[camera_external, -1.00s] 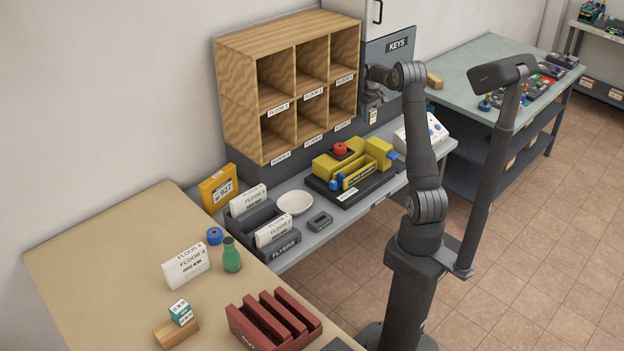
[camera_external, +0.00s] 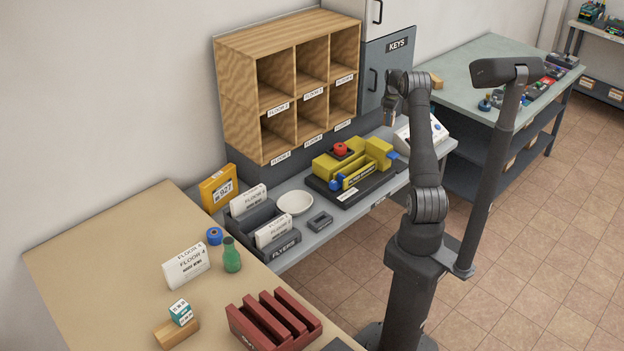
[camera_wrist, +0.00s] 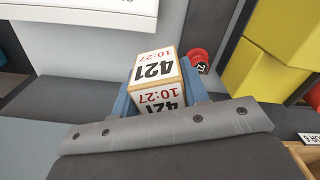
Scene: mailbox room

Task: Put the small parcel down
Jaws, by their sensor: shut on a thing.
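The small parcel (camera_wrist: 157,80) is a tan cube with white labels reading 421 and 10:27. In the wrist view it sits between the blue fingers of my gripper (camera_wrist: 158,92), which is shut on it. In the external view my gripper (camera_external: 389,118) points down in front of the grey KEYS cabinet, above the back of the grey bench. The parcel is mostly hidden by the gripper there, and its exact height above the bench is hard to tell.
A yellow machine with a red knob (camera_external: 340,149) stands left of my gripper. A white sloped panel (camera_external: 438,130) is on its right. The wooden pigeonholes (camera_external: 240,100) rise at the left. A white dish (camera_external: 295,202) and flyer tray (camera_external: 283,249) are on the bench's near part.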

